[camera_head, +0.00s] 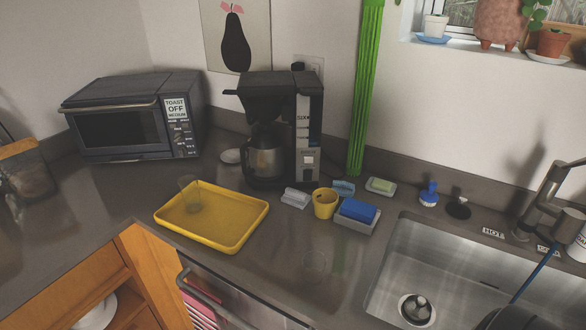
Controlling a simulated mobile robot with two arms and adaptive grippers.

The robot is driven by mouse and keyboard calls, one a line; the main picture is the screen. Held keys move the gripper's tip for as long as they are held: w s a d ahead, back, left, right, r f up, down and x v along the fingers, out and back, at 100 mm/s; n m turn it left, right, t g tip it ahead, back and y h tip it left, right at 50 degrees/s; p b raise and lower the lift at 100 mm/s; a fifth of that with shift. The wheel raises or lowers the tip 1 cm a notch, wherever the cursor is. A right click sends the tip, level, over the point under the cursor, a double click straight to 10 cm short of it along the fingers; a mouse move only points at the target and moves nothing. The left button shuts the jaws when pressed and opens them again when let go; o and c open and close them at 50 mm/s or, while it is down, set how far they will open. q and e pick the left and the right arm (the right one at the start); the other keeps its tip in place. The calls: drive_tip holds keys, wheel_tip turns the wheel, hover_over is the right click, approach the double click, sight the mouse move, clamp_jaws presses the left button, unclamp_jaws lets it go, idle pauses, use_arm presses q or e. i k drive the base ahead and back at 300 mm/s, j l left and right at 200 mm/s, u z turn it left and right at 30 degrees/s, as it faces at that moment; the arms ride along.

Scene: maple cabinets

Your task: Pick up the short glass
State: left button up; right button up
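A clear short glass (190,194) stands at the back left of the yellow tray (232,247). It looks upright and empty, and the counter and tray show through it. The tray lies on the dark counter near its front edge. Neither of my grippers shows in the head view.
A toaster oven (122,122) and coffee maker (262,165) stand behind the tray. Right of it are a yellow cup (325,203), a blue sponge (358,210) in a grey holder, and the sink (470,270). The counter left of the tray is clear.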

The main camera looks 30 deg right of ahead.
sight(314, 262)
drive_tip(key=k+z, duration=0.2)
drive_tip(key=z, duration=0.95)
